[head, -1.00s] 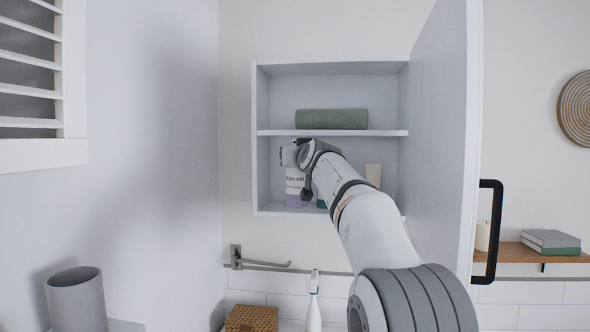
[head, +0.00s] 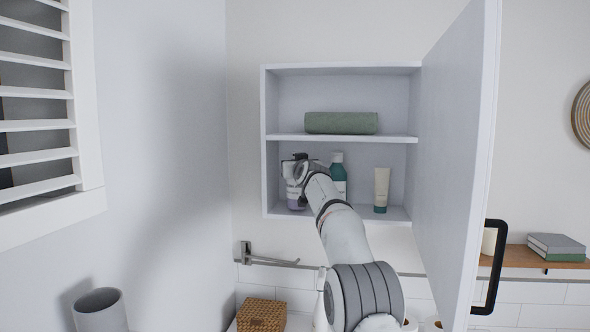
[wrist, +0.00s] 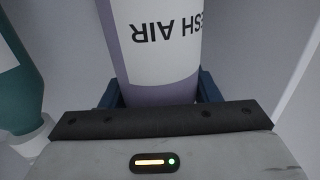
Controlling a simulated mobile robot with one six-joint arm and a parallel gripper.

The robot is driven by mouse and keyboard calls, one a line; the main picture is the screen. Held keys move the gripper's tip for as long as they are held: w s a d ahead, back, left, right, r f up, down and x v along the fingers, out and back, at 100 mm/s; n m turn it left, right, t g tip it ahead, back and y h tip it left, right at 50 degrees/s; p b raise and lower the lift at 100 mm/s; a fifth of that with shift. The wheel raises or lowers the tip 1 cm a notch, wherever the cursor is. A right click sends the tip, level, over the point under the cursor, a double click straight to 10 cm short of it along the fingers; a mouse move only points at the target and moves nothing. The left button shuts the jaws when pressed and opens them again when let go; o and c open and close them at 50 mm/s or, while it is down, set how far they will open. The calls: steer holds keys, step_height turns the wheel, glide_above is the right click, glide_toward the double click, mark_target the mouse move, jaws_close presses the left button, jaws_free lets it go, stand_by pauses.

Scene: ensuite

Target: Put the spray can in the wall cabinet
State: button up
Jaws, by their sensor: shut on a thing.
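The spray can (head: 292,194) is white with a purple lower part. It is upright at the left of the wall cabinet's lower compartment. My gripper (head: 292,173) is shut on it; I cannot tell whether its base touches the cabinet floor. In the wrist view the can (wrist: 165,45) with its "FRESH AIR" label stands between the blue fingers of my gripper (wrist: 160,92). The wall cabinet (head: 342,138) is open, with its door (head: 455,140) swung out to the right.
A green bottle (head: 338,177) stands just right of the can, partly behind my arm. A cream tube (head: 381,188) stands farther right. A rolled green towel (head: 341,123) lies on the shelf above. A towel bar (head: 272,261) is below the cabinet.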

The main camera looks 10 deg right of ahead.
steer(key=shift+f, duration=0.3)
steer(key=shift+f, duration=0.15)
steer(key=o, duration=1.6)
steer(key=shift+c, duration=0.2)
steer(key=shift+s, duration=0.15)
